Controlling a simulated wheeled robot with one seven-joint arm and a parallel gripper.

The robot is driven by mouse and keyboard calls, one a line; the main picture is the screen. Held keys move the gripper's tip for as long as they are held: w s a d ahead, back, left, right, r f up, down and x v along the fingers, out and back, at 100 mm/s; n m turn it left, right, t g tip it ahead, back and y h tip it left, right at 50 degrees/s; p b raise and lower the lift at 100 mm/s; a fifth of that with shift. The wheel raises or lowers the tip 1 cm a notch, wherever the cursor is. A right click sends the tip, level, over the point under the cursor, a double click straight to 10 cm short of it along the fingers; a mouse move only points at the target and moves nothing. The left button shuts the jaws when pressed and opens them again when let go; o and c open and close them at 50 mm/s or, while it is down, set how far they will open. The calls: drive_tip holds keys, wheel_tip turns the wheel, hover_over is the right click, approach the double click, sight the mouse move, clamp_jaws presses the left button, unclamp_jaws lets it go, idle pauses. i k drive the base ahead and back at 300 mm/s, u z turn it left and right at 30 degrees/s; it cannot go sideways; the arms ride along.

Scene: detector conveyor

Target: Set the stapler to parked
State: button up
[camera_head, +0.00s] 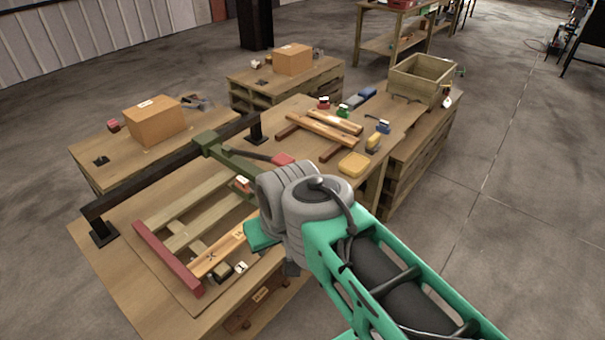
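Nothing in view is plainly marked as the stapler. A green carriage (207,139) sits on a dark rail (165,173) over the near workbench, and its green arm reaches right over a wooden frame. A dark bar with a red end (283,159) lies near that arm. I cannot tell whether either belongs to the stapler or what position it is in. My gripper (262,236) is in the middle of the view, over the right side of the wooden frame (207,216). Its fingers are mostly hidden by my own wrist, so their opening does not show.
Small blocks (222,271) lie by a light plank (220,253). Cardboard boxes (157,121) and an open wooden crate (421,80) stand farther off. The floor at right is clear.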

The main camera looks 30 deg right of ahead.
sight(210, 142)
drive_tip(key=k, duration=0.2)
drive_tip(key=z, duration=1.55)
drive_tip(key=i, duration=1.25)
drive_tip(key=u, duration=2.85)
